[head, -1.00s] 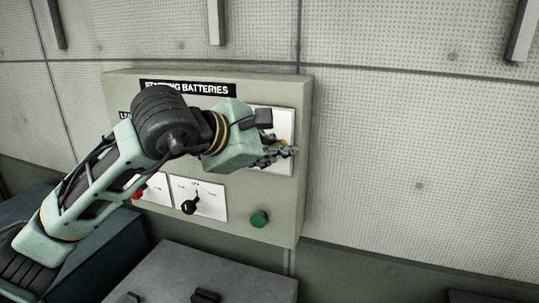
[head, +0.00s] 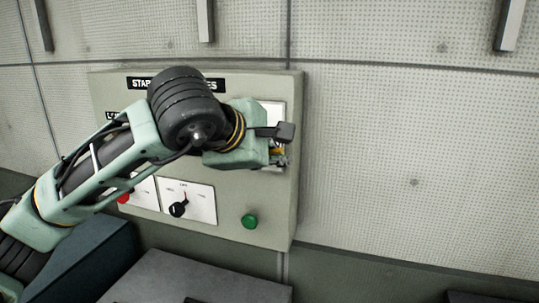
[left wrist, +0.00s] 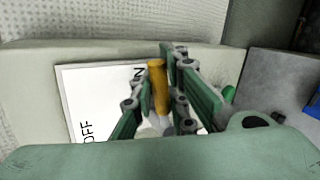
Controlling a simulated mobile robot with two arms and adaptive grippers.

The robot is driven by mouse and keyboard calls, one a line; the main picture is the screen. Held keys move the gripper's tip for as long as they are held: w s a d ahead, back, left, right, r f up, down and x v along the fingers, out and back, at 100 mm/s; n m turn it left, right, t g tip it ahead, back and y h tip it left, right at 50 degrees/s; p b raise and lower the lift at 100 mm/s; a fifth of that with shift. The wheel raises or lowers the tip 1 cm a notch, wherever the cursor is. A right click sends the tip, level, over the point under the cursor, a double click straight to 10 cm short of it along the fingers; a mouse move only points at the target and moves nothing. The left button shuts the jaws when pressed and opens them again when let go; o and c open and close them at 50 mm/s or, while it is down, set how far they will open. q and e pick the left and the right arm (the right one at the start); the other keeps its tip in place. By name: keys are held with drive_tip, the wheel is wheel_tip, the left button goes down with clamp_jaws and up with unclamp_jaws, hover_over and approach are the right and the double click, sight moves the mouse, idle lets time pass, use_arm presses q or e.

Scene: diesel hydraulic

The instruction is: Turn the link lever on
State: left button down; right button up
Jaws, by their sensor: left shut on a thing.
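The link lever shows as a yellow-orange handle (left wrist: 157,88) in the left wrist view, standing out from a white plate (left wrist: 82,90) marked OFF, with a partly hidden word ending in N. The handle tip is near that word. My left gripper (left wrist: 158,98) is shut on the lever, one finger on each side of it. In the head view my left gripper (head: 279,160) is at the right part of the beige panel (head: 274,205). It hides most of the lever and plate there. My right gripper is not in view.
The panel has a green button (head: 249,221), a black rotary knob (head: 178,209) and a red button (head: 123,198), which my left arm partly covers. A grey box top (head: 195,280) lies below. The wall to the right is clear.

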use_arm(q)
drive_tip(key=c, duration=2)
unclamp_jaws()
drive_tip(key=shift+s+r, duration=0.1)
drive_tip(key=shift+s, duration=0.1)
drive_tip(key=v, duration=1.2)
